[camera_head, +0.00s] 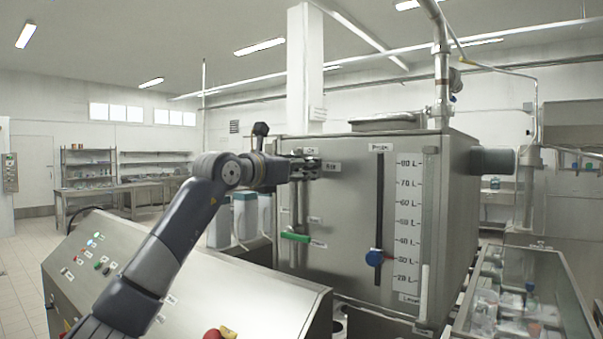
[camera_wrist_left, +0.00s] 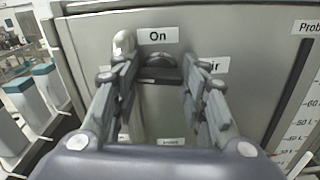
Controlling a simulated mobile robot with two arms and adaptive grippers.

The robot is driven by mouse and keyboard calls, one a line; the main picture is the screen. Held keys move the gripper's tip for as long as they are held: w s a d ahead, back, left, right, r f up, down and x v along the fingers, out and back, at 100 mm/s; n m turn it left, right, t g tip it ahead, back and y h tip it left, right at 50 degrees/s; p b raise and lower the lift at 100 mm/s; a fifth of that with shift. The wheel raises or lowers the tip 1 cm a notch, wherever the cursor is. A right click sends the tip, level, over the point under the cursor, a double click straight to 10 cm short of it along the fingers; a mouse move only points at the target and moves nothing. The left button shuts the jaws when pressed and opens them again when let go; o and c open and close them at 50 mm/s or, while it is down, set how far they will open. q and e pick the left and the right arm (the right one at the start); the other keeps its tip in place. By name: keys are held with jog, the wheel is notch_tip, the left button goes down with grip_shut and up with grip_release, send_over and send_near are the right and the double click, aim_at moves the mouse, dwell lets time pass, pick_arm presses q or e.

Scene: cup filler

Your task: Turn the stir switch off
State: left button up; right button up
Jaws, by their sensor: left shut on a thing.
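The stir switch (camera_wrist_left: 160,74) is a dark knob on the front of the steel tank, just below an "On" label (camera_wrist_left: 157,36) in the left wrist view. A second label, ending in "ir" (camera_wrist_left: 215,65), is partly hidden by a finger. My left gripper (camera_head: 312,167) is at the tank's upper left front. In the left wrist view its two fingers (camera_wrist_left: 158,82) stand on either side of the switch and are shut on it. In the head view the gripper hides the switch. My right gripper is in neither view.
The tank (camera_head: 345,225) has a green lever (camera_head: 295,236), a probe slot with a blue knob (camera_head: 374,258) and a litre scale (camera_head: 405,220). A sloped control panel (camera_head: 240,295) lies below my left arm. A glass-covered bin (camera_head: 530,290) is at right.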

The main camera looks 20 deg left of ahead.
pick_arm(q)
jog(key=shift+f+n, duration=0.2)
jog(key=shift+n, duration=0.4)
jog(key=o, duration=1.1)
jog(key=shift+c, duration=0.2)
jog(key=shift+r, duration=0.1)
jog(key=shift+s, duration=0.1)
jog(key=v, duration=1.2)
